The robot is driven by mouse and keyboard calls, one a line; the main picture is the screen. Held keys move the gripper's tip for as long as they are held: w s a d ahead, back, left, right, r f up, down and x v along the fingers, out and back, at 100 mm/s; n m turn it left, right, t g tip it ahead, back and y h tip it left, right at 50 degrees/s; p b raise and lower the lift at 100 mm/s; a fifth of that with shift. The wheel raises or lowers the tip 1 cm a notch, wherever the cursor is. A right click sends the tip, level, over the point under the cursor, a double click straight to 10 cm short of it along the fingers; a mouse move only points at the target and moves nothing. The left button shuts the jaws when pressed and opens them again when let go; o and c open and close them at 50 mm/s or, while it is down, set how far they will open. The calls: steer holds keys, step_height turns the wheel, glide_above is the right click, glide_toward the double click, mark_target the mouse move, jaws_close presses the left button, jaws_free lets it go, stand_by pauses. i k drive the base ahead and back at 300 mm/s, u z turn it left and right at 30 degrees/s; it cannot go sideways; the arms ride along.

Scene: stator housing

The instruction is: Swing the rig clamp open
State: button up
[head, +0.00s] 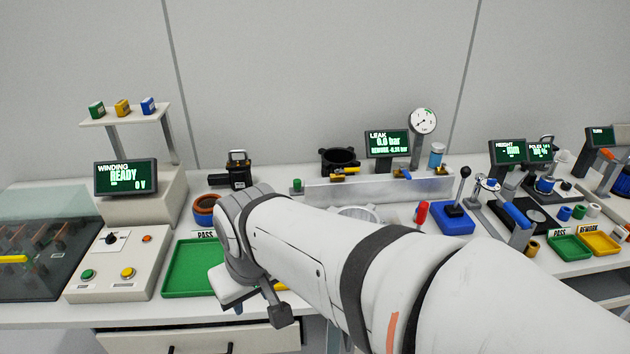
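The clamp is hard to single out from here. A red upright handle (422,213) stands just right of a pale ribbed round part (358,213), which my arm partly covers; this may be the rig clamp, but its joint is hidden. Behind them is the leak rig's long grey block (385,188), with a black ring-shaped fixture (340,161) and a yellow lever (345,171). My gripper (258,304) is at the front edge of the bench, left of and well apart from the red handle. The arm hides much of it, so its opening is unclear.
A green tray (190,268) lies left of my gripper. A blue base with a black ball lever (453,218) stands right of the red handle. The leak display (387,143) and a dial gauge (423,122) stand behind. My arm crosses the bench front.

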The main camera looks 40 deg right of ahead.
mark_target(423, 211)
steer(key=u, duration=0.25)
steer(key=k, duration=1.4)
steer(key=z, duration=1.2)
steer(key=i, duration=1)
steer(key=z, duration=0.05)
